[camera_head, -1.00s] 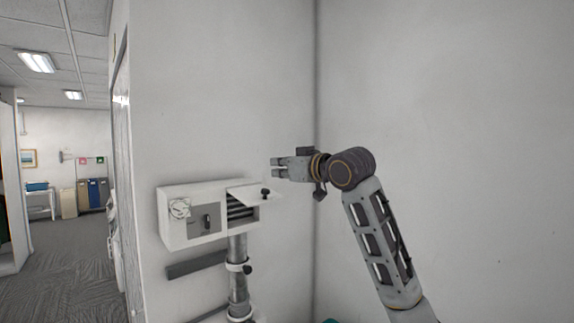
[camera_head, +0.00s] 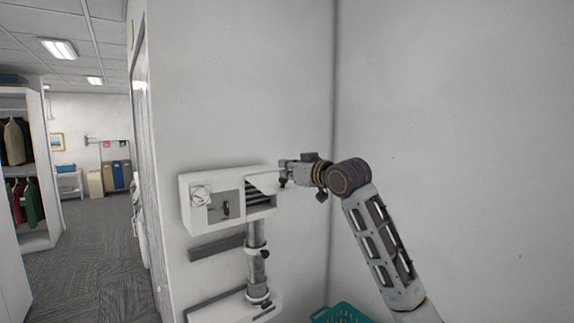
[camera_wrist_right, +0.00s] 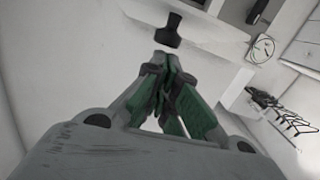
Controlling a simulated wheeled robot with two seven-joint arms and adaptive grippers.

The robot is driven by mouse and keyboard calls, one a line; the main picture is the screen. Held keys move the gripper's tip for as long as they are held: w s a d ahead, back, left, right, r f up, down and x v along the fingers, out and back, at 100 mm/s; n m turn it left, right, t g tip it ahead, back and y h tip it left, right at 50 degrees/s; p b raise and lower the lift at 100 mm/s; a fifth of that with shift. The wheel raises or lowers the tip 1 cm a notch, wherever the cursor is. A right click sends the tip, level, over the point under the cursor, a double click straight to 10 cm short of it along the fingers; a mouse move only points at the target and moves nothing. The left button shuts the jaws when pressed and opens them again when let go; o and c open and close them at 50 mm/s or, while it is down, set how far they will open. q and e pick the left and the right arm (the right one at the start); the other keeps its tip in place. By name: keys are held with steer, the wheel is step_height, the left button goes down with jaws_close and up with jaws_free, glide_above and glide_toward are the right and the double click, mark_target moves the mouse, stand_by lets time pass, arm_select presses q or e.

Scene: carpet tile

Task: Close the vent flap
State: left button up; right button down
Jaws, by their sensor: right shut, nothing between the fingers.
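A white wall box (camera_head: 188,205) has a dial, a switch and a dark slatted vent (camera_head: 260,203) at its right end. The white vent flap (camera_head: 263,181) stands out from the top of the vent, and the slats below it are uncovered. My right gripper (camera_head: 283,168) is shut and empty at the flap's outer edge, just above its dark knob (camera_head: 282,183). In the right wrist view the shut fingertips (camera_wrist_right: 167,60) are close to the black knob (camera_wrist_right: 168,33); I cannot tell whether they touch. My left gripper is not in view.
A grey pipe (camera_head: 257,240) runs down from the box to a white ledge (camera_head: 225,306). A teal basket (camera_head: 342,314) is low beside it. The wall corner is behind my arm. Open carpet (camera_head: 95,250) and an open wardrobe (camera_head: 40,170) are at left.

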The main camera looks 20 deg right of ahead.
steer(key=shift+f, duration=0.15)
stand_by(0.5)
steer(key=shift+f+t+b, duration=0.25)
steer(key=shift+t+b, duration=0.25)
steer(key=shift+b, duration=0.5)
steer(key=shift+f+t+y+b, duration=0.35)
steer(key=shift+t+b, duration=0.15)
steer(key=shift+b, duration=0.55)
steer(key=shift+s, duration=0.1)
